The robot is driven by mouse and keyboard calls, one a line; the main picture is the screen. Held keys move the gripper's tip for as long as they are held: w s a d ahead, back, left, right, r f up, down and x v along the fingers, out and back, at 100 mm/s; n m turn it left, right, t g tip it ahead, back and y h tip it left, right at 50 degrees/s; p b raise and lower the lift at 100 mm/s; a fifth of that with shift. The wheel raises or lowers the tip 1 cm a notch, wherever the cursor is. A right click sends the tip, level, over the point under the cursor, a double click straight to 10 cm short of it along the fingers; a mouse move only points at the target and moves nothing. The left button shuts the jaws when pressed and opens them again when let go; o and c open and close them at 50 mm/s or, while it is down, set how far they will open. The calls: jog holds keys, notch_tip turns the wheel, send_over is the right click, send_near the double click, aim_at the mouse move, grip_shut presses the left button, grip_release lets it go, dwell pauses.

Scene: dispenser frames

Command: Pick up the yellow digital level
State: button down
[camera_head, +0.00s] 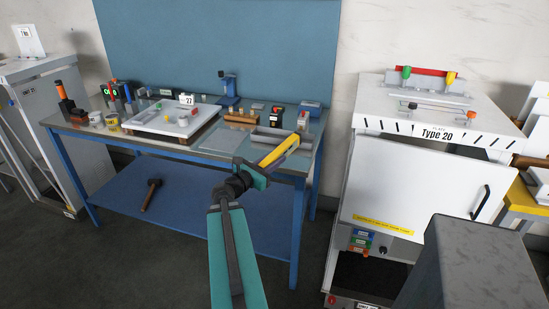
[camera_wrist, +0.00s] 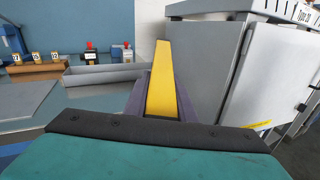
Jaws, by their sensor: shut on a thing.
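The yellow digital level (camera_head: 281,150) is a long yellow bar in my gripper (camera_head: 262,168). My gripper is shut on it near its lower end, and it slants up and to the right in the head view. In the wrist view the yellow level (camera_wrist: 161,82) points away from me between the two dark fingers (camera_wrist: 160,100). It appears held above the right front part of the workbench (camera_head: 215,151); the exact gap to the bench cannot be told. The part of the level between the fingers is partly hidden.
A grey open tray (camera_head: 268,134) lies on the bench close behind the level; it also shows in the wrist view (camera_wrist: 100,77). A white cabinet (camera_head: 388,185) stands at the right. A white tray (camera_head: 170,119) sits on the bench's left. A hammer (camera_head: 150,195) lies on the lower shelf.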

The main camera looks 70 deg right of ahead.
jog(key=shift+s+a, duration=0.2)
jog(key=shift+a, duration=0.25)
jog(key=shift+r+p, duration=0.2)
jog(key=shift+p, duration=0.7)
jog(key=p, duration=0.6)
jog(key=shift+s+a+r+p, duration=0.15)
jog(key=shift+a+p, duration=0.15)
jog(key=shift+a, duration=0.1)
jog(key=a+p, duration=0.1)
jog(key=p, duration=0.3)
jog(key=shift+s+p, duration=0.2)
jog(key=shift+p, duration=0.2)
jog(key=shift+s+a+p, duration=0.15)
jog(key=shift+a+p, duration=0.15)
jog(key=shift+p, duration=0.75)
